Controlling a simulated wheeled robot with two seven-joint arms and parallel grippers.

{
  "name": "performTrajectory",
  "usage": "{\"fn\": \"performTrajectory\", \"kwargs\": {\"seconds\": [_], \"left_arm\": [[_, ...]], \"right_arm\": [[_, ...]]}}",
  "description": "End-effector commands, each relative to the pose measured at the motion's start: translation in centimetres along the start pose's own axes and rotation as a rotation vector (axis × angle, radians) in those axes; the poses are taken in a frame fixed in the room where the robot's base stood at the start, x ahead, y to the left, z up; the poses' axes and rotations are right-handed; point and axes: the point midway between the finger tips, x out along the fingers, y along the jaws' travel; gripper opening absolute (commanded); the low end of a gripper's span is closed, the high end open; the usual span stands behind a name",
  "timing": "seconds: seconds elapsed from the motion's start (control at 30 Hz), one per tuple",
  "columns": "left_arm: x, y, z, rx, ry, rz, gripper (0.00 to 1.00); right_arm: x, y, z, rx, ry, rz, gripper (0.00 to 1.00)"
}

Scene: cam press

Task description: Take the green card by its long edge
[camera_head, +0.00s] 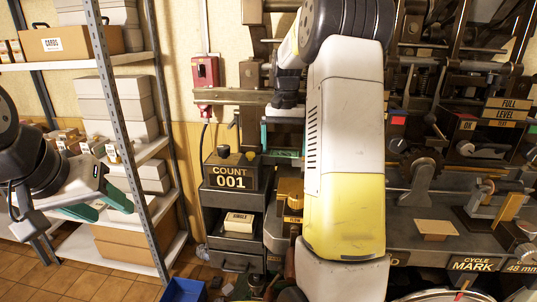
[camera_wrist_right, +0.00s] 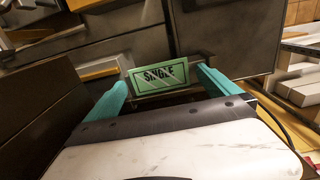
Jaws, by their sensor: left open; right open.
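The green card (camera_wrist_right: 158,75), with dark lettering that seems to read SINGLE, shows in the right wrist view with its long edges running across the picture. It sits just above a dark ledge. My right gripper (camera_wrist_right: 162,82) is open, with one teal finger on each side of the card and a gap visible on the left; contact on the right is unclear. In the head view my right gripper (camera_head: 284,130) is small and partly hidden by my own arm. My left gripper (camera_head: 112,208) is open and empty in front of the shelves at the left.
A counter box (camera_head: 237,176) reading COUNT 001 stands left of my right arm. Metal shelving (camera_head: 130,130) with boxes is at the left. A press bench (camera_head: 410,225) with levers and blocks fills the right. A blue bin (camera_head: 184,290) is on the floor.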

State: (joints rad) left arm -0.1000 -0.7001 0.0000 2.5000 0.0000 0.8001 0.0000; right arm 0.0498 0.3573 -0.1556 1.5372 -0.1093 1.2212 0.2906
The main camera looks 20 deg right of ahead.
Motion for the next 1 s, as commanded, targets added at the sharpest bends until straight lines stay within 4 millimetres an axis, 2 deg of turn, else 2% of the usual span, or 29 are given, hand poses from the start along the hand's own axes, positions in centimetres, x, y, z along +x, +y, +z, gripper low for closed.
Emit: {"fn": "performTrajectory", "kwargs": {"seconds": [0.2, 0.27, 0.5, 0.77, 1.0], "left_arm": [[0.0, 0.0, 0.0, 0.000, 0.000, 0.000, 0.50], [0.0, 0.0, 0.0, 0.000, 0.000, 0.000, 0.50], [0.0, 0.0, 0.0, 0.000, 0.000, 0.000, 0.50], [0.0, 0.0, 0.0, 0.000, 0.000, 0.000, 0.50], [0.0, 0.0, 0.0, 0.000, 0.000, 0.000, 0.50]], "right_arm": [[0.1, 0.0, 0.0, 0.000, -0.001, 0.000, 1.00], [0.1, 0.0, 0.0, 0.000, 0.000, 0.000, 0.90], [0.1, 0.0, 0.0, 0.000, -0.001, 0.000, 0.44], [0.1, 0.0, 0.0, 0.000, -0.001, 0.000, 0.43], [-1.5, 0.0, -0.1, 0.000, 0.002, 0.000, 0.43]]}}
